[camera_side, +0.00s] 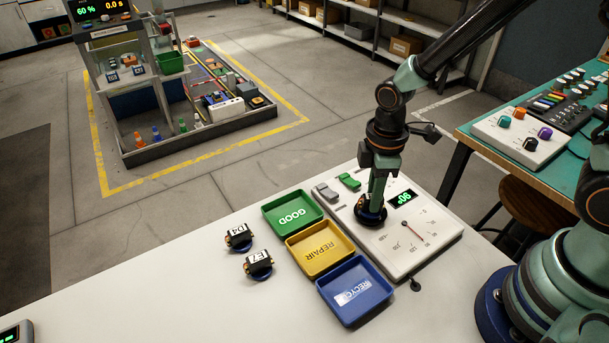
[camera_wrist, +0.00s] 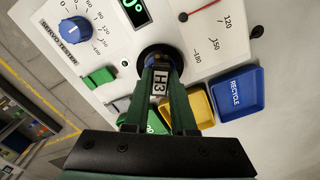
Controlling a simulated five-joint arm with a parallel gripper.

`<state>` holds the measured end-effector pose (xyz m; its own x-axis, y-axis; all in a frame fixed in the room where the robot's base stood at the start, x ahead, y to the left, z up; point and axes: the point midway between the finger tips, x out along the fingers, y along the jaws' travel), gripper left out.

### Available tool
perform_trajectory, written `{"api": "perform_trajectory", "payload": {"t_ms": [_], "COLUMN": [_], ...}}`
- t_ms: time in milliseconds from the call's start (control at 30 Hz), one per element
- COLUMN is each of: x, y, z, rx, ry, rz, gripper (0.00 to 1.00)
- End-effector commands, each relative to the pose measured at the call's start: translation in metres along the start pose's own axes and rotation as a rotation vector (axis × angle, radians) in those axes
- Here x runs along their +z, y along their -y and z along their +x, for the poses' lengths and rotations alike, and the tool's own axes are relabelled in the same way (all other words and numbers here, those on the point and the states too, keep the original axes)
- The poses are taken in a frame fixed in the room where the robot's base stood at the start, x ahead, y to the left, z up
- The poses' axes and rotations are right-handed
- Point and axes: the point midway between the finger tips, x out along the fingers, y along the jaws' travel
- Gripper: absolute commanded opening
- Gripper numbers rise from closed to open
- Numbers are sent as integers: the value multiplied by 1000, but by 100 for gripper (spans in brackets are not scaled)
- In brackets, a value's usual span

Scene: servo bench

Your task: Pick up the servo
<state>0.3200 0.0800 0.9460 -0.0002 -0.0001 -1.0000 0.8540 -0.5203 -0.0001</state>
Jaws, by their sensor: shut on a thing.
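My gripper (camera_side: 374,194) points straight down over the white servo tester (camera_side: 435,245) and is shut on a dark servo labelled H3 (camera_wrist: 159,83). In the wrist view my two green fingers (camera_wrist: 161,76) stand on either side of the label. The H3 servo sits at a round, dark blue base (camera_side: 371,217) on the tester; I cannot tell whether it is still seated there. Two other black servos stand on the white table, on blue round bases: one labelled P4 (camera_side: 238,237) and one labelled E7 (camera_side: 258,265).
Green GOOD (camera_side: 291,201), yellow REPAIR (camera_side: 339,236) and blue RECYCLE (camera_side: 382,286) trays stand side by side left of the tester, all empty.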

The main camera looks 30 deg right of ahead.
Motion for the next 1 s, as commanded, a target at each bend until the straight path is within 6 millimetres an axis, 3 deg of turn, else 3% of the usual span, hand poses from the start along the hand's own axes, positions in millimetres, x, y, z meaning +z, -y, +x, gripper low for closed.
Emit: {"api": "perform_trajectory", "payload": {"t_ms": [167, 500, 700, 833, 1000], "x": [-1, -1, 0, 0, -6], "y": [-1, -1, 0, 0, -2], "z": [-25, -120, -163, -180, -186], "rx": [5, 7, 4, 2, -1], "ry": [-5, -8, -4, -3, 1], "rz": [0, 0, 0, 0, -1], "gripper": [0, 0, 0, 0, 0]}}
